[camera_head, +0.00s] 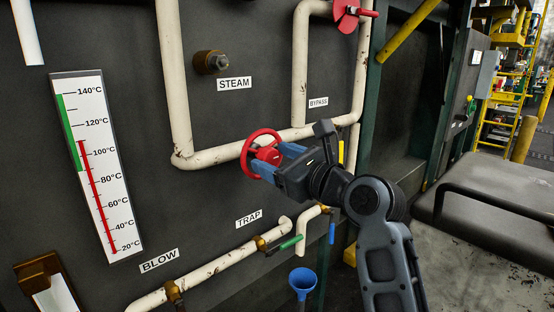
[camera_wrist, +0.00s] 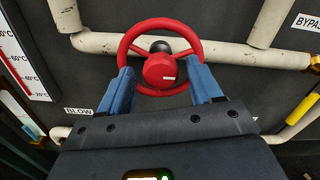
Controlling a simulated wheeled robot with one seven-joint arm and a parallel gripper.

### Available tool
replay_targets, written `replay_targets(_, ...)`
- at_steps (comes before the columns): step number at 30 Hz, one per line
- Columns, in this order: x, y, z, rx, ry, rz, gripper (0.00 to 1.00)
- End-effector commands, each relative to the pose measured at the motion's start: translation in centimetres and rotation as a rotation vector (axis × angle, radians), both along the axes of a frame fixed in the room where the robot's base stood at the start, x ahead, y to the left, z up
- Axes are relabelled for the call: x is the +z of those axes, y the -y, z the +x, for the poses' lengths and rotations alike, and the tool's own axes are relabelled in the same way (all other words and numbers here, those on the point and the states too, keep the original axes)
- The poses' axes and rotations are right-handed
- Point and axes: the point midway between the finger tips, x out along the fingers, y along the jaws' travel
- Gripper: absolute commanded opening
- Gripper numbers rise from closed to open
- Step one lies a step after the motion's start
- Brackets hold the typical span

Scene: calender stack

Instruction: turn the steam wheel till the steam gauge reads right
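The steam gauge (camera_head: 115,190) is a white scale on the dark panel at left. Its red column (camera_head: 98,200) ends between 100 and 120°C, beside a green band (camera_head: 66,125) running from between 80 and 100°C up to about 140°C. A bare brass stem (camera_head: 212,62) sits above the STEAM label (camera_head: 234,84), with no wheel on it. A red handwheel (camera_head: 260,136) is between the blue fingers of my gripper (camera_head: 268,160), which press its rim from both sides (camera_wrist: 160,84). The wheel is in front of a cream pipe; I cannot tell whether it is fixed to anything.
A red BYPASS valve (camera_head: 347,14) is on the pipe at top. Cream pipes (camera_head: 180,100) cross the panel. A grey machine bed (camera_head: 500,190) is at right.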

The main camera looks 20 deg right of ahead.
Motion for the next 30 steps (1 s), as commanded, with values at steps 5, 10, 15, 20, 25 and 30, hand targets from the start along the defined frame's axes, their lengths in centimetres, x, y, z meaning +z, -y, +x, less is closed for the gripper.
replay_targets(5,0.0,0.01,-0.02,0.0,0.0,0.0,0.47)
replay_targets(10,-0.01,0.01,-0.02,0.0,0.0,0.0,0.3)
replay_targets(15,-0.01,0.0,-0.02,0.0,0.0,0.0,0.14)
replay_targets(20,0.0,0.0,-0.03,0.0,0.001,-0.004,0.12)
replay_targets(25,0.07,0.0,-0.03,0.0,0.011,-0.037,0.12)
replay_targets(30,0.11,-0.05,-0.05,0.0,0.037,-0.12,0.12)
